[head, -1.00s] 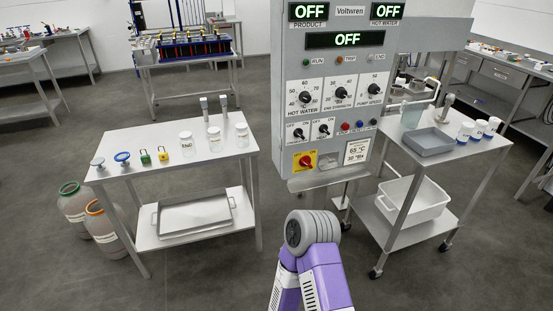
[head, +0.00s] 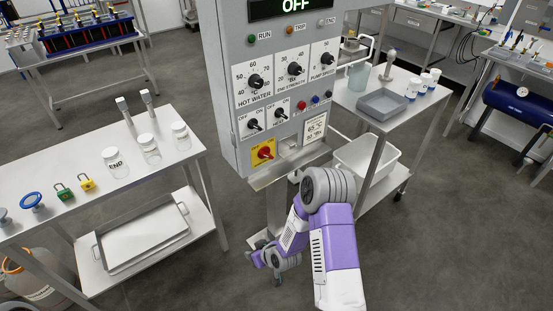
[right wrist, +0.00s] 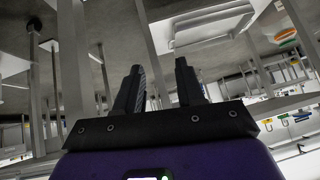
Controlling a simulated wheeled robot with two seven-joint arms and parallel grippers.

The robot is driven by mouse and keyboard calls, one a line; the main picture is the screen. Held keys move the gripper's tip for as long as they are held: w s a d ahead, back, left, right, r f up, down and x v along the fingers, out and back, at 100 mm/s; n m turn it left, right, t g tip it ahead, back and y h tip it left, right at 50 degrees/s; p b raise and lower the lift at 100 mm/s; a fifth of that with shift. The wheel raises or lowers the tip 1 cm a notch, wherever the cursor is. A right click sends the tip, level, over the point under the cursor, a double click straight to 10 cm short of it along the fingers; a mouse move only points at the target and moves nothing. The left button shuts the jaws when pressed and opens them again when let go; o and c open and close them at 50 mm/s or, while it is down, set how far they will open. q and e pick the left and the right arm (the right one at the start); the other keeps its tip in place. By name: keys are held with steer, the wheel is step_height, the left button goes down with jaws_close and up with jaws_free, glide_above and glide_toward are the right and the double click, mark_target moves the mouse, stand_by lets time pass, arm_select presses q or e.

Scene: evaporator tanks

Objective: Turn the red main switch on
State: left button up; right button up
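The red main switch (head: 265,153) is a red rotary knob on a yellow plate, low at the left of the grey control panel (head: 228,95). Its knob appears slightly tilted; its exact setting is too small to read. The display above (head: 295,6) shows OFF. My right arm bends in front of and below the panel in the head view, apart from the switch. In the right wrist view, my right gripper (right wrist: 157,77) has its two dark fingers apart, with nothing between them. The switch does not show there. My left gripper is not in view.
A metal ledge (head: 290,166) juts out just under the switch. A table (head: 80,160) with jars and padlocks stands at left. A cart (head: 372,122) with a grey tray (head: 384,105) stands at right. Open floor (head: 440,240) lies at lower right.

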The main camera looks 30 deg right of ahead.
steer(key=w+d+r+n+t+h, duration=0.1)
steer(key=w+d+r+n+t, duration=0.4)
steer(key=w+d+r, duration=0.6)
steer(key=n+t+b, duration=0.2)
steer(key=n+t, duration=0.2)
steer(key=t, duration=0.1)
glide_toward(268, 156)
steer(key=w, duration=0.7)
steer(key=shift+a+f, duration=0.15)
steer(key=shift+a, duration=0.1)
steer(key=shift+w, duration=0.55)
jaws_close()
